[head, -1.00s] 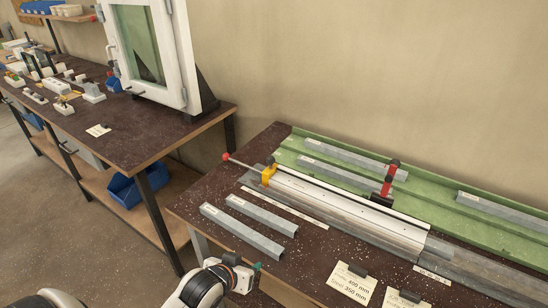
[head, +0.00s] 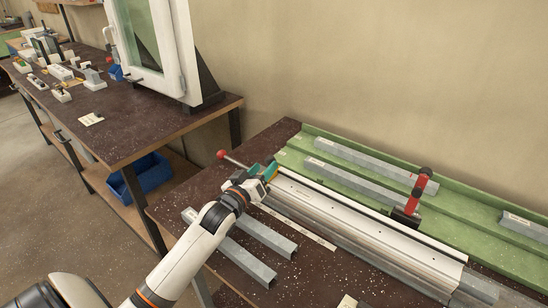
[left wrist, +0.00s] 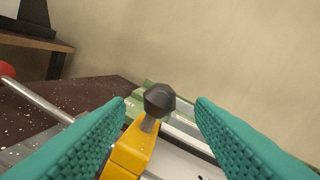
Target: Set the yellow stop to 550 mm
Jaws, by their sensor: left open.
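The yellow stop (left wrist: 135,152) sits on the white profile rail (head: 345,222), near its left end. A black knob (left wrist: 159,100) stands on top of it. In the left wrist view the open teal fingers of my left gripper (left wrist: 160,125) lie on either side of the knob and stop, with a visible gap to each. In the head view my left gripper (head: 262,178) hides most of the stop. A pale scale strip (head: 300,226) lies along the front of the rail; its marks are too small to read. My right gripper is not in view.
A red-handled clamp (head: 420,190) stands up on the rail's right part. A rod with a red ball (head: 222,155) sticks out at the left end. Grey profiles (head: 262,232) lie in front, others on the green bed (head: 450,205). The wall is close behind.

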